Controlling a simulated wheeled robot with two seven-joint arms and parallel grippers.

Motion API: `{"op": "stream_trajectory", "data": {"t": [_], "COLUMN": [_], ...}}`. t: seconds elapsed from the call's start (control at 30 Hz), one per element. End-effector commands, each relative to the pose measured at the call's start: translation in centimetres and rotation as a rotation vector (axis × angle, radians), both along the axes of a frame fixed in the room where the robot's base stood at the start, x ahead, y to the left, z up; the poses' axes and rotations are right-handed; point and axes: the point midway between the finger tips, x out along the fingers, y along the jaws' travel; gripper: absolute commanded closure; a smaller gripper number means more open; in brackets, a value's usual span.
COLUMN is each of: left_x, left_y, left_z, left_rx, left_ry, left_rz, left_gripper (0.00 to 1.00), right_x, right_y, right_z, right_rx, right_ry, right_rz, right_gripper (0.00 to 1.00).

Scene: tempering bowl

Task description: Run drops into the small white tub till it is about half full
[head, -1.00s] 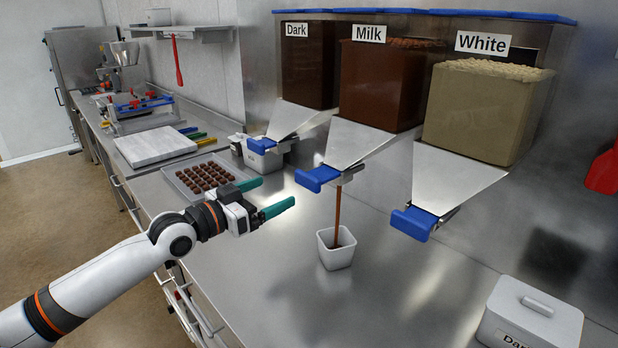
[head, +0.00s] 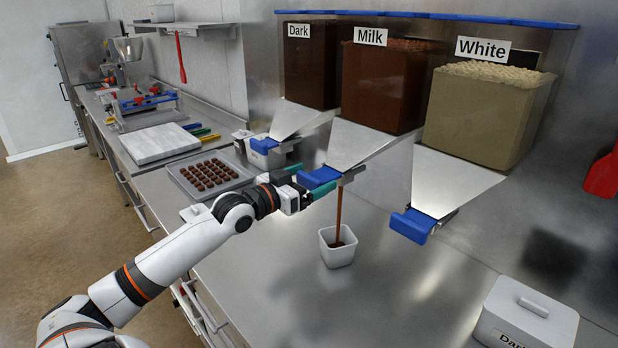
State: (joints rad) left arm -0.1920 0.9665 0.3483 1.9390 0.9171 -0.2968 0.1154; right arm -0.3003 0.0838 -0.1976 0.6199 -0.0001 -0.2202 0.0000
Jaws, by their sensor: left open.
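The small white tub (head: 337,256) stands upright on the steel counter under the Milk chute (head: 353,145). A brown stream (head: 339,212) runs from that chute into the tub, and brown drops show inside; the exact level is hard to tell. The Milk hopper (head: 384,85) is full of brown drops. Its blue gate handle (head: 319,178) sits at the chute's mouth. My left gripper (head: 312,185) is open, with its teal fingers at this blue handle, one partly hidden behind it. Whether they touch it is unclear. My right gripper is not in view.
The Dark hopper (head: 309,65) and White hopper (head: 484,115) flank Milk, with no stream from their chutes. A lidded white tub (head: 526,315) stands at front right. A tray of chocolates (head: 183,187) lies behind my arm. The counter around the tub is clear.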

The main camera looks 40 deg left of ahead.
Motion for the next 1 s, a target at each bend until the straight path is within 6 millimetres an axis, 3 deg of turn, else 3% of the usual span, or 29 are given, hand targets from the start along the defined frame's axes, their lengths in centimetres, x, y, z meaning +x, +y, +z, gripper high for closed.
{"op": "stream_trajectory", "data": {"t": [0.23,0.63,0.8,1.0], "left_x": [0.04,0.02,0.49,0.49], "left_y": [0.01,0.01,0.0,-0.01], "left_z": [-0.02,-0.02,0.26,0.04], "left_rx": [0.0,-0.001,-0.002,-0.002], "left_ry": [0.0,0.0,0.001,-0.001], "left_rz": [0.0,0.0,0.0,0.0], "left_gripper": [0.09,0.72,0.72,0.72], "right_x": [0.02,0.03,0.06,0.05], "right_y": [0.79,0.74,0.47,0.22], "right_z": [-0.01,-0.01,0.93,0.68], "right_rx": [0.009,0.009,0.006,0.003], "right_ry": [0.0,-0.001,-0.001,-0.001], "right_rz": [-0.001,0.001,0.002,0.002], "right_gripper": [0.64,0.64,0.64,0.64]}}
